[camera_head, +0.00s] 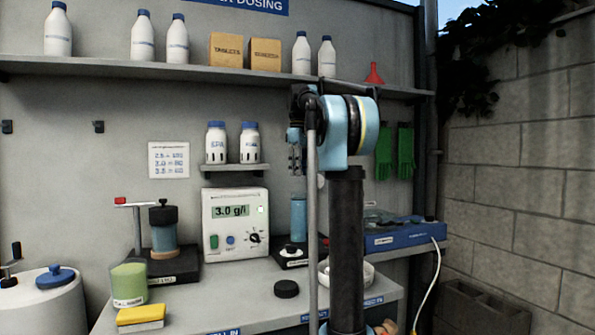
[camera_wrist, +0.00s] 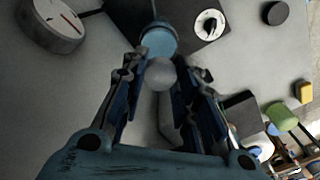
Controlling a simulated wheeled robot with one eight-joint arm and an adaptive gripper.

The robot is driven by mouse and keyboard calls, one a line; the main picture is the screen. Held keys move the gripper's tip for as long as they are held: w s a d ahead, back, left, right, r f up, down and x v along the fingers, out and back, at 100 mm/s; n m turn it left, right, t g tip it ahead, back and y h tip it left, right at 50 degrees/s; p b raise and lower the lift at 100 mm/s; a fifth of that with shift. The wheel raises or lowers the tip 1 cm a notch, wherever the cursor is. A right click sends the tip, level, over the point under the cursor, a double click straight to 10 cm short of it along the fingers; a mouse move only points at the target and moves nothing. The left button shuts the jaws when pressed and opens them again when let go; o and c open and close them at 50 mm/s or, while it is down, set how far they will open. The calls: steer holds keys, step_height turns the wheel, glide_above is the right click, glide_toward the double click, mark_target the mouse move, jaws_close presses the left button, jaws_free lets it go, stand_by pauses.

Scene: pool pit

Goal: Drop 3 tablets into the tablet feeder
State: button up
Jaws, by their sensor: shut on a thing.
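In the wrist view, my gripper (camera_wrist: 164,78) is shut on a whitish, round tablet (camera_wrist: 159,75), held between its fingertips. A blue cylinder (camera_wrist: 158,38), which looks like the tablet feeder, appears just beyond the tablet; I cannot tell the gap between them. In the head view, this blue cylinder (camera_head: 298,218) stands upright on the bench, right of the dosing unit. My gripper (camera_head: 296,155) hangs above it there, partly hidden by my arm; the tablet cannot be made out. A white bowl (camera_head: 362,279) is partly hidden behind my arm; its contents are unclear.
The dosing unit (camera_head: 236,232) reads 3.0 g/l. A small shelf (camera_head: 234,168) with two bottles is close to my gripper.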

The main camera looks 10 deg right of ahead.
steer(key=shift+d+f, duration=0.15)
steer(key=shift+f, duration=2.6)
steer(key=o, duration=0.9)
steer(key=shift+o, duration=0.2)
steer(key=shift+r, duration=0.1)
